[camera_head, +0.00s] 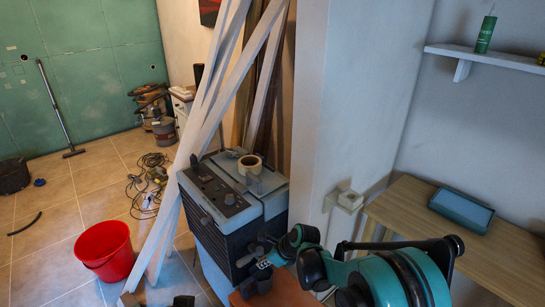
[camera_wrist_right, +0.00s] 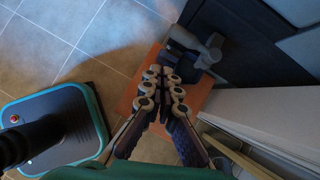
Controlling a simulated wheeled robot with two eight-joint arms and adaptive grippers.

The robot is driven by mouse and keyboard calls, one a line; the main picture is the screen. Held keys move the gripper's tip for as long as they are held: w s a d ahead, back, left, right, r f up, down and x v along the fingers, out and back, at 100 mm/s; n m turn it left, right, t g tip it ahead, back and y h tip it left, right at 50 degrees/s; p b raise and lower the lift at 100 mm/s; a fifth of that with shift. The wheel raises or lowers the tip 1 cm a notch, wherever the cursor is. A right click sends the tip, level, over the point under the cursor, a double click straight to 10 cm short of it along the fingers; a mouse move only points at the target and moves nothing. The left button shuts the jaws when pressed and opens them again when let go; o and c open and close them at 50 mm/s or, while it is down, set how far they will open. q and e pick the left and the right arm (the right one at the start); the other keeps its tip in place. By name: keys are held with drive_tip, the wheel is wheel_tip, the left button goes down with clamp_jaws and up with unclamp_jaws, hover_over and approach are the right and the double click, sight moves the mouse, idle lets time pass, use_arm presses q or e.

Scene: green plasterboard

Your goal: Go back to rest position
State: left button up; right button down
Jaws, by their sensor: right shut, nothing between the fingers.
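My right arm comes in from the lower right of the head view, with teal and black joints. My right gripper (camera_head: 258,276) is low in the middle of that view, in front of the grey machine. In the right wrist view the right gripper (camera_wrist_right: 163,76) points away from the camera, its fingers together and nothing between them. Below it is a small orange-brown surface (camera_wrist_right: 133,92), which also shows in the head view (camera_head: 288,292). A dark tool-like object (camera_wrist_right: 198,50) is on that surface, just beyond the fingertips.
The grey machine (camera_head: 225,193) and leaning pale boards (camera_head: 212,100) stand close by. A wooden table (camera_head: 490,258) holding a blue-green tray (camera_head: 462,208) is right. A white column (camera_head: 325,110) stands between. A red bucket (camera_head: 104,250) and cables (camera_head: 146,190) are on the tiled floor, left.

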drive_tip(key=s+d+r+n+t+h, duration=0.2)
drive_tip(key=s+d+r+n+h, duration=0.1)
drive_tip(key=s+d+r+n, duration=0.8)
drive_tip(key=s+d+r+n+t+h, duration=0.2)
drive_tip(key=s+d+r+n+h, duration=0.1)
drive_tip(key=s+d+n, duration=0.8)
drive_tip(key=shift+s+d+n, duration=0.3)
drive_tip(key=shift+s+n, duration=0.6)
drive_tip(key=shift+s, duration=0.2)
